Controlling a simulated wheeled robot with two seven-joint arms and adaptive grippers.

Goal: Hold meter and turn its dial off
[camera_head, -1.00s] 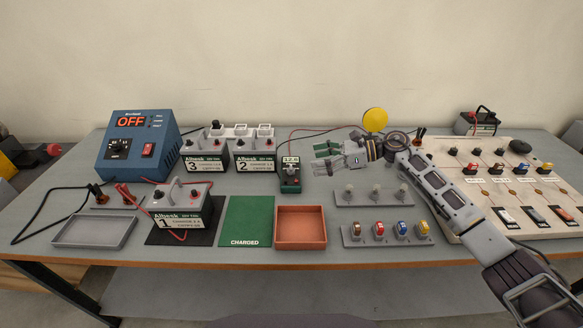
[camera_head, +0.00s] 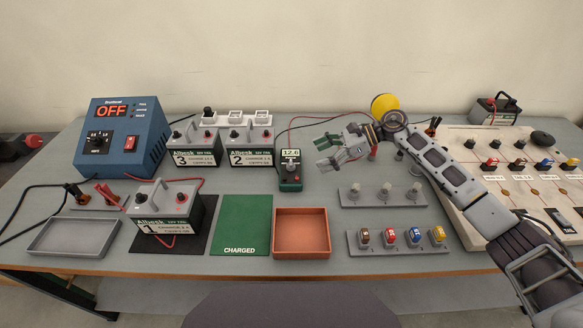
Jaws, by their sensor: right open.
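The meter (camera_head: 290,171) is a small dark green box with a lit display on top that seems to read 12.6. A dark round dial sits on its face below the display. It stands upright on the table, left of my right gripper. My right gripper (camera_head: 325,153) is open and empty, its green-tipped fingers pointing left toward the meter but apart from it. The dial's pointer is too small to read. My left gripper is not in view.
A blue charger (camera_head: 126,138) showing OFF stands at the left. Batteries marked 3 (camera_head: 196,147), 2 (camera_head: 250,148) and 1 (camera_head: 166,211) stand near it. An orange tray (camera_head: 302,252) and a green CHARGED mat (camera_head: 241,236) lie in front. A switch board (camera_head: 470,200) fills the right.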

